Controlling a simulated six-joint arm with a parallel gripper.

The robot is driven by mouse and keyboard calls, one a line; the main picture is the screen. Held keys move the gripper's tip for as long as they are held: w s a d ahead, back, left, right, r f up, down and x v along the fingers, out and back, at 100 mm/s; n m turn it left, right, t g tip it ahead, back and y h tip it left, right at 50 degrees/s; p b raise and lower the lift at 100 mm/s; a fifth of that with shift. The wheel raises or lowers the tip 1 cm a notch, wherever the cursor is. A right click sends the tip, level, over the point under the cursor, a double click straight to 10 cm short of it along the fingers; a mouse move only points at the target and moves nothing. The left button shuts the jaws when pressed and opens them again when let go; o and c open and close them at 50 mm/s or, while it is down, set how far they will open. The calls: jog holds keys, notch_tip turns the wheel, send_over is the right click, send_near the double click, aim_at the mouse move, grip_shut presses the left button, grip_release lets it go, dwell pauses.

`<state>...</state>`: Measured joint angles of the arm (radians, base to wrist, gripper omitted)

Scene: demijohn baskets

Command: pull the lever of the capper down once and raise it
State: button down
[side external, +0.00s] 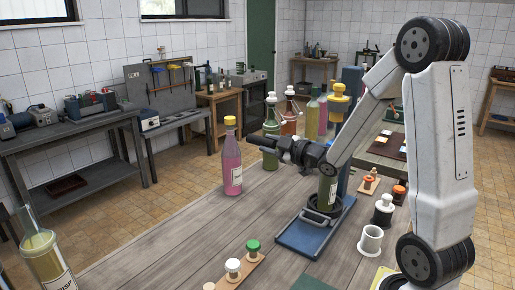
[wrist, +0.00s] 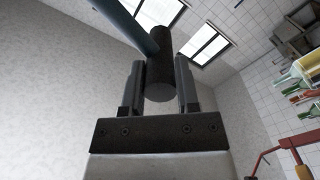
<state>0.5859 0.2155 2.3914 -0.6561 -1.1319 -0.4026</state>
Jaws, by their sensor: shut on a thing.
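The capper has a blue base (side external: 312,236) on the wooden table and a blue column (side external: 350,95) at its back. A dark green bottle (side external: 327,190) stands upright on the base, its top hidden behind my gripper (side external: 285,150). In the wrist view my gripper (wrist: 160,72) is shut on the black handle (wrist: 161,88) at the end of the lever's teal rod (wrist: 132,25). The fingers lie on both sides of the handle. In the side view my gripper is level with the bottle's upper part, and the lever's rod is mostly hidden.
A pink bottle with a yellow cap (side external: 232,165) stands left of the capper. Several filled bottles stand behind it. A strip with stoppers (side external: 240,270) lies in front. A white cup (side external: 370,242) and a black-and-white stopper (side external: 383,210) stand at right.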

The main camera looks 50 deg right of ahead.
notch_tip(320, 180, down, 19)
jog(key=n, duration=0.7)
jog(key=shift+a, duration=0.3)
jog(key=shift+r, duration=0.1)
jog(key=shift+c, duration=1.8)
grip_release()
jog(key=shift+s, duration=0.1)
jog(key=shift+s, duration=3.8)
